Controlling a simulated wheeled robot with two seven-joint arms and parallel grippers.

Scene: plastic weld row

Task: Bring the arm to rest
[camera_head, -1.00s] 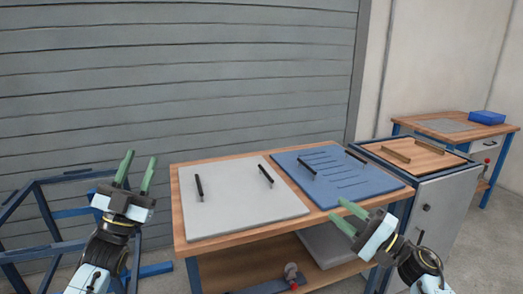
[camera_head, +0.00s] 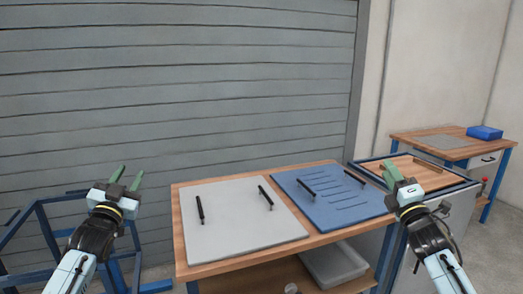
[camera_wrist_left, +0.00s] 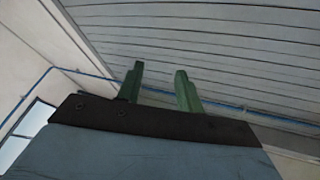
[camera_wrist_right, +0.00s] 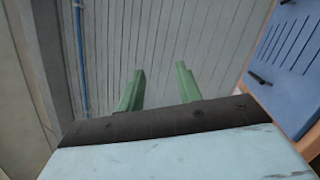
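My left gripper (camera_head: 127,177) is at the left of the head view, its green fingers pointing up and apart. It is raised beside the workbench's left end, over the blue frame. In the left wrist view its fingers (camera_wrist_left: 160,88) have an empty gap between them. My right gripper (camera_head: 390,174) is at the right of the head view, in front of the wood-topped cabinet and right of the blue board. In the right wrist view its fingers (camera_wrist_right: 158,88) are apart with nothing between them. Neither gripper touches a thing that I can see.
The wooden workbench (camera_head: 330,238) holds a light grey board (camera_head: 240,230) and a blue slotted board (camera_head: 345,215), each with two black handles. A cabinet with a wooden top (camera_head: 428,178) stands right. A blue metal frame (camera_head: 52,238) stands left. A grey tray (camera_head: 335,265) is below.

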